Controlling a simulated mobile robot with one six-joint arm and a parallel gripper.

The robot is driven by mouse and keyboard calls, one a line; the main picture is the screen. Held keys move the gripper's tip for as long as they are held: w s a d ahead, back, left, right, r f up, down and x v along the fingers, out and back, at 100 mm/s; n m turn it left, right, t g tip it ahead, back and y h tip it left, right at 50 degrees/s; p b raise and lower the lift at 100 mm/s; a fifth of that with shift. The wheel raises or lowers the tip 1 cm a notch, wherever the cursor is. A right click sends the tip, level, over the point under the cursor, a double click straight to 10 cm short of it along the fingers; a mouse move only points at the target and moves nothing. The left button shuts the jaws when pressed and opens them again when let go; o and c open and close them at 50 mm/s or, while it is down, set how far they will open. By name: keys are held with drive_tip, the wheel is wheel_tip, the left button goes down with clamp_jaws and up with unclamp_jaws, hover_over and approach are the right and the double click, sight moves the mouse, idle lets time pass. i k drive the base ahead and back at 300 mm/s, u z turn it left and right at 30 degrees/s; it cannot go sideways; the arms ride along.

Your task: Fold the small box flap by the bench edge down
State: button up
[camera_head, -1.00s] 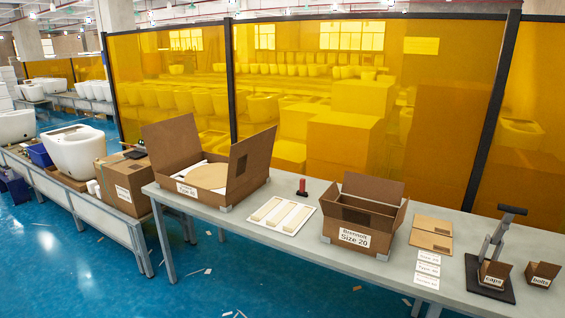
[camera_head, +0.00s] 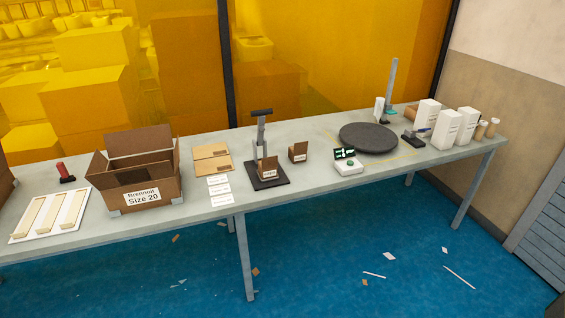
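The small open brown box (camera_head: 120,198), labelled "Brennolt Size 20", stands on the bench (camera_head: 215,212) at left, close to the front edge. Its back flap (camera_head: 138,141) stands up. Its left flap (camera_head: 98,166) leans outward and its right flap (camera_head: 177,156) stands roughly upright. A separate front flap on the bench-edge side cannot be made out clearly. A divider shows inside; the bottom is hidden. Grey brackets sit at its front corners. My gripper is not in view.
Left of the box are a white tray with pale strips (camera_head: 50,215) and a red-handled stamp (camera_head: 65,172). Right are flat cardboard pieces (camera_head: 212,157), white cards (camera_head: 219,190), a lever press (camera_head: 262,145), a small box (camera_head: 298,152) and a dark turntable (camera_head: 368,137). A yellow screen (camera_head: 330,60) stands behind.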

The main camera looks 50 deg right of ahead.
sight(272, 161)
drive_tip(key=u, duration=1.6)
drive_tip(key=k, duration=0.1)
drive_tip(key=z, duration=3)
drive_tip(key=k, duration=0.9)
drive_tip(key=u, duration=0.15)
drive_tip(key=i, duration=0.6)
